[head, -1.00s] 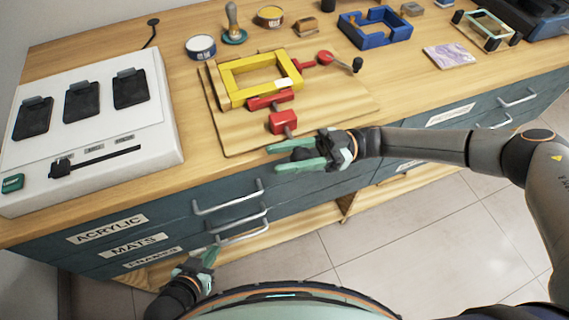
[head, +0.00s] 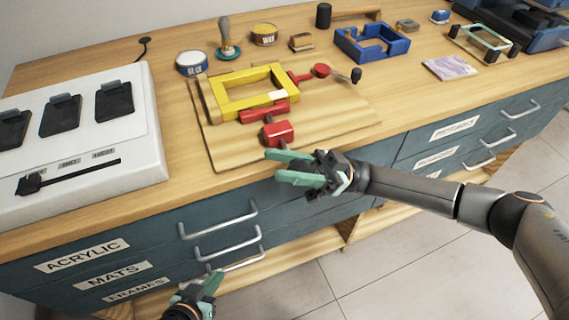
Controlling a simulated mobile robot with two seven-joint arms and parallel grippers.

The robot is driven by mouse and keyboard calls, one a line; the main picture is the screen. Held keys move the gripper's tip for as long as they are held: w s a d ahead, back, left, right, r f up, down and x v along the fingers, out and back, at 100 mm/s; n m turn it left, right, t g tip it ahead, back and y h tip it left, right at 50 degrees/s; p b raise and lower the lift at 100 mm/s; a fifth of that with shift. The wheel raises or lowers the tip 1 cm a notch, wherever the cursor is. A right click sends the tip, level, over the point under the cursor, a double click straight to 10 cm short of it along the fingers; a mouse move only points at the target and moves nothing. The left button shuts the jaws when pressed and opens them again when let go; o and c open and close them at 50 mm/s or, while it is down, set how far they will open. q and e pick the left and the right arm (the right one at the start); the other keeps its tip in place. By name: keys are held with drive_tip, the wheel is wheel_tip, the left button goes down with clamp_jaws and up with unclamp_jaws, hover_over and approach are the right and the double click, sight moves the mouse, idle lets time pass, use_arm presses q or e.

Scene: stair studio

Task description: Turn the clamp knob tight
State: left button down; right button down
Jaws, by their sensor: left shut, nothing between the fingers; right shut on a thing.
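The yellow frame (head: 225,98) lies on a wooden board (head: 335,115) on the bench. Red clamp parts flank it: a red bar (head: 258,111) at its near side and a red block (head: 277,133) nearer the bench edge. My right gripper (head: 285,167) is at the board's front edge, just in front of the red block. Its green fingers are shut on the clamp knob, which they mostly hide. My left gripper (head: 210,285) is low in front of the drawers, shut and empty.
A red lever with a black handle (head: 356,76) sits right of the frame. A white switch box (head: 130,150) stands left. Tins, a blue frame (head: 370,45) and a patterned tile (head: 450,67) stand behind and right. Drawer handles (head: 225,220) protrude below.

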drive_tip(key=shift+s+f, duration=0.2)
drive_tip(key=shift+s, duration=0.15)
drive_tip(key=c, duration=0.9)
unclamp_jaws()
drive_tip(key=shift+o, duration=1.3)
drive_tip(key=shift+s+d+r, duration=0.1)
drive_tip(key=shift+d, duration=0.05)
drive_tip(key=shift+r, duration=0.1)
drive_tip(key=shift+w, duration=0.2)
drive_tip(key=b+v, duration=0.4)
drive_tip(key=v, duration=0.8)
drive_tip(key=shift+d, duration=0.2)
